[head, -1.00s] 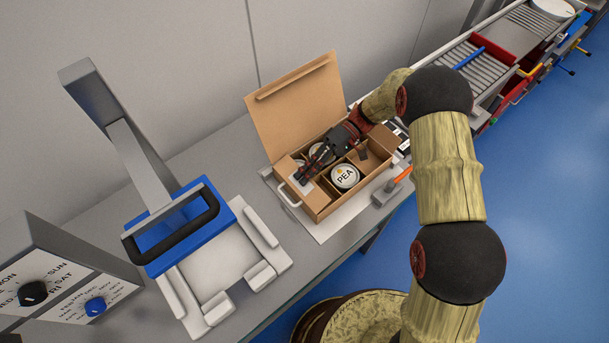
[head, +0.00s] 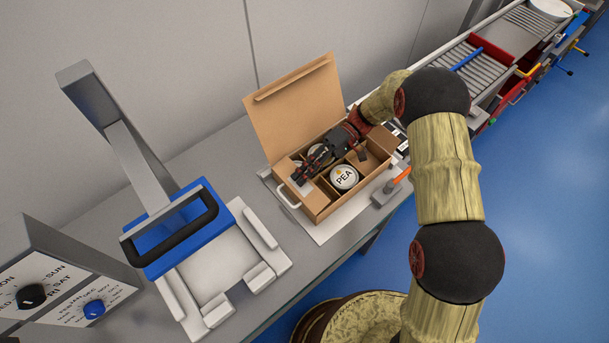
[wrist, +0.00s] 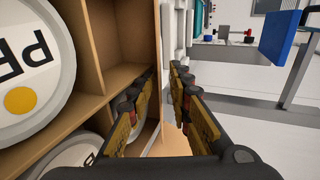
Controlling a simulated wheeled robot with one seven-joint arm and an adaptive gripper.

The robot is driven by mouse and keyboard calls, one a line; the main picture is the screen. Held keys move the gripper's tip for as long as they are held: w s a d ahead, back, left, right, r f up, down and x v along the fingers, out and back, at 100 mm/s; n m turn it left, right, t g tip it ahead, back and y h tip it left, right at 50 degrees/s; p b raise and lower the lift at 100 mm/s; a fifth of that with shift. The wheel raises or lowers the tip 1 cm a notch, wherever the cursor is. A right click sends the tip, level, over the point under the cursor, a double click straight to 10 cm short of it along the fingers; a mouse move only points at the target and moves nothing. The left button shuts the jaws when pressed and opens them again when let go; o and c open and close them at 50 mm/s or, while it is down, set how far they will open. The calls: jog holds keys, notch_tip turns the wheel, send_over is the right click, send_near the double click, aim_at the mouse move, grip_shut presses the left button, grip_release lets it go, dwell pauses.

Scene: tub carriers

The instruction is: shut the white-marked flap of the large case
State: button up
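The large case (head: 318,211) is an open brown carton on the bench, its tall lid (head: 300,105) standing up at the back. Divided cells inside hold round white tubs; the nearest is labelled PEA (head: 344,177). A small brown flap (head: 283,166) shows at the left end, near a white handle (head: 288,199). I cannot clearly make out the white mark. My gripper (head: 300,180) reaches leftward over the case, fingertips near its left end.
A blue-and-grey press (head: 175,230) with a tall lever stands on the bench at left, beside a box with dials (head: 65,285). An orange-handled tool (head: 392,188) is right of the case. Roller racks (head: 480,70) are at back right.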

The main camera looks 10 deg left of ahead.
jog(key=shift+s+a+r+t+h+p, duration=0.1)
jog(key=shift+s+r+t+h+p, duration=0.05)
jog(key=shift+r+t+h+p, duration=0.25)
jog(key=shift+s+a+r+t+h+p, duration=0.1)
jog(key=shift+r+t+h+p, duration=0.25)
jog(key=shift+t+p, duration=0.15)
jog(key=shift+s+a+r+t+h+p, duration=0.15)
jog(key=shift+s+r+t+h+p, duration=0.1)
jog(key=shift+t+h+p, duration=0.25)
jog(key=shift+s+a+r+t+h+p, duration=0.15)
jog(key=shift+r+t+h+p, duration=0.15)
jog(key=shift+t, duration=0.3)
jog(key=t+h+p, duration=0.1)
jog(key=s+t+h+p, duration=0.1)
jog(key=shift+a+r+t, duration=0.3)
jog(key=shift+a+r, duration=0.05)
jog(key=shift+a, duration=0.05)
jog(key=v, duration=0.8)
jog(key=s+a+r+g+y, duration=0.4)
jog(key=s+a+y, duration=0.1)
jog(key=s, duration=0.1)
jog(key=shift+a+b, duration=0.2)
jog(key=shift+b, duration=0.25)
